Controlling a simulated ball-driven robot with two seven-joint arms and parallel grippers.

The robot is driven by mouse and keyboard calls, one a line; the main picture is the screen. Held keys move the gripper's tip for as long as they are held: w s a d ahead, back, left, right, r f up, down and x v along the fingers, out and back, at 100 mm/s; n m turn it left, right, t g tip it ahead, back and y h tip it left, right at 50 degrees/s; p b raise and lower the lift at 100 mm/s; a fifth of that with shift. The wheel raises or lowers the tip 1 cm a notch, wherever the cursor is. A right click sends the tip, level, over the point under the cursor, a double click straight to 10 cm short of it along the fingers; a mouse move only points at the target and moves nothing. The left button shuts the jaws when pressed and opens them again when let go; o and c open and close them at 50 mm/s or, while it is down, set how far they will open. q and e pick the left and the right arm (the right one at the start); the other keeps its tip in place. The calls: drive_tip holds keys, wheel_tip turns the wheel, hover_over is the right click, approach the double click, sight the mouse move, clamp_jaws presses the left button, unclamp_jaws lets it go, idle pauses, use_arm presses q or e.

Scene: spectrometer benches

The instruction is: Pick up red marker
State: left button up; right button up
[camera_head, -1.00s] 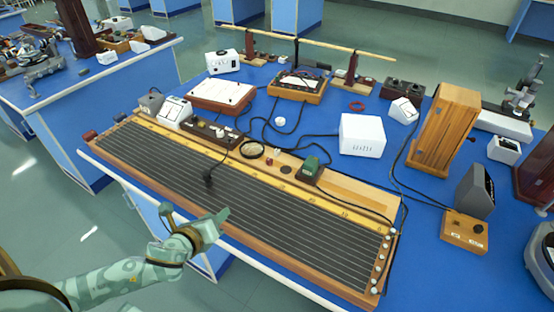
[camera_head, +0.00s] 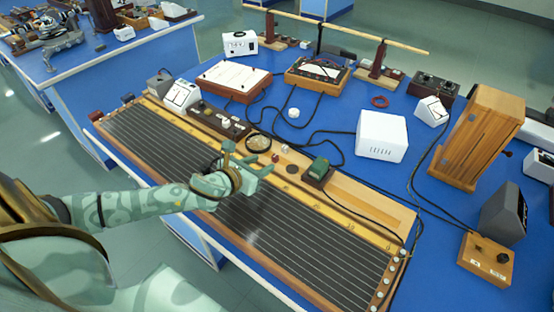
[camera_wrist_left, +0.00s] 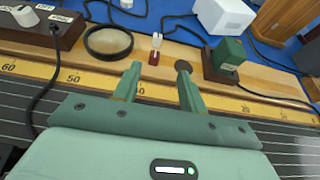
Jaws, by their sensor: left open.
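The red marker (camera_head: 276,157) is a small red piece on the wooden strip behind the yellow scale. In the left wrist view a small red block with a whitish top, which looks like the red marker (camera_wrist_left: 154,57), stands just beyond the gap between the fingers. My left gripper (camera_head: 252,160) reaches over the wire board with its fingers pointing towards the marker. In the left wrist view the left gripper (camera_wrist_left: 159,72) is open, with nothing between its fingers. My right gripper does not show.
A round lens (camera_wrist_left: 108,42) lies left of the marker, and a green block on a dark base (camera_wrist_left: 229,54) stands to its right. A dark disc (camera_head: 292,169) lies close by. The wire board (camera_head: 317,240) and yellow scale lie under the arm; black cables run behind.

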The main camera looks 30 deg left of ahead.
sight(275, 156)
use_arm(q)
drive_tip(key=x, duration=0.4)
drive_tip(key=shift+f+b, duration=0.1)
drive_tip(key=shift+b, duration=0.3)
drive_tip(key=x, duration=0.1)
drive_tip(key=b+x, duration=0.1)
drive_tip(key=x, duration=0.1)
drive_tip(key=b+x, duration=0.1)
drive_tip(key=shift+w+a+f, duration=0.15)
drive_tip(key=shift+a+f, duration=0.2)
drive_tip(key=shift+w, duration=0.45)
drive_tip(key=shift+s, duration=0.1)
drive_tip(key=shift+c, duration=0.3)
clamp_jaws()
